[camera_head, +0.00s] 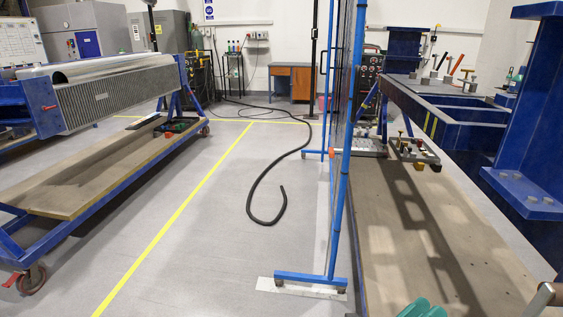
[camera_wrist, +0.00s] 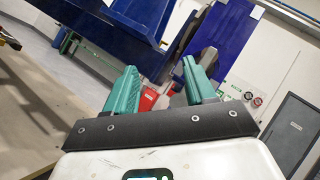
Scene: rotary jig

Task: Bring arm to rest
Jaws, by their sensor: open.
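My gripper (camera_wrist: 160,92) shows in the wrist view with its two green fingers apart and nothing between them. Behind the fingers are blue steel structures and a small red object, with no contact visible. In the head view only a green part of my gripper (camera_head: 422,309) shows at the bottom edge, over the wooden board at the right; its fingertips cannot be made out there.
A wooden-topped bench (camera_head: 425,240) lies at the right, with small clamps (camera_head: 416,152) at its far end. A blue steel bracket (camera_head: 535,120) stands at far right. A blue-framed screen (camera_head: 341,150) divides the floor. A black hose (camera_head: 262,218) lies on open floor left of it.

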